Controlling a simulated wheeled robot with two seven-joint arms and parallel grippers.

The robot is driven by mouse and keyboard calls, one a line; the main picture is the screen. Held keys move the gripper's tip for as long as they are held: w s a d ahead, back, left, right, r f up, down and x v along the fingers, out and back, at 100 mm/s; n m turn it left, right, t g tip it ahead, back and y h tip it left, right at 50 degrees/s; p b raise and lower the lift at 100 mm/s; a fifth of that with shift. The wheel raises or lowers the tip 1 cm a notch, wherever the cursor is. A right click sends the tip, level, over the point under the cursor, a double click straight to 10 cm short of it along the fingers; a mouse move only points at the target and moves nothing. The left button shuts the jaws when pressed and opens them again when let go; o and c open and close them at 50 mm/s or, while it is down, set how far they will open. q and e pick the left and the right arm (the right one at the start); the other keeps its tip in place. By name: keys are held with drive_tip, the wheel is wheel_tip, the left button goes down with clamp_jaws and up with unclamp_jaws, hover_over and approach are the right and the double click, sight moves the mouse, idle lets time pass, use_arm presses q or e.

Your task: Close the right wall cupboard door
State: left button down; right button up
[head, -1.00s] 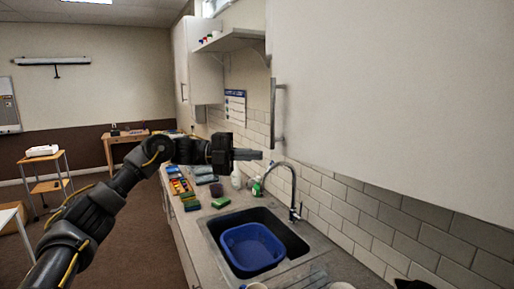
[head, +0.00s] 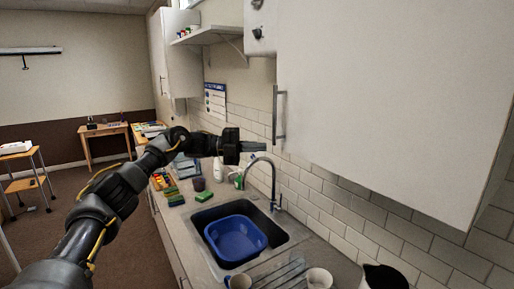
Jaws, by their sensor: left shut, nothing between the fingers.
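The right wall cupboard door (head: 390,100) is a large white panel filling the upper right of the head view. Its upright metal bar handle (head: 280,115) is near its left edge. The door looks roughly in line with the tiled wall, and I see no clear gap, but I cannot tell whether it is fully shut. My left gripper (head: 256,146) is shut and empty, with its fingers pointing right. In the picture its tips lie just left of and below the handle, and I see no contact. My right gripper is not in view.
Below are a sink with a blue basin (head: 235,238), a curved tap (head: 273,180), mugs (head: 318,279) and a black-and-white kettle-like object (head: 384,277). A white box with knobs (head: 261,28) and a shelf (head: 212,35) are beyond the door.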

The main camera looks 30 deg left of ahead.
use_arm(q)
drive_tip(key=b+v, duration=0.4)
drive_tip(key=v, duration=0.7)
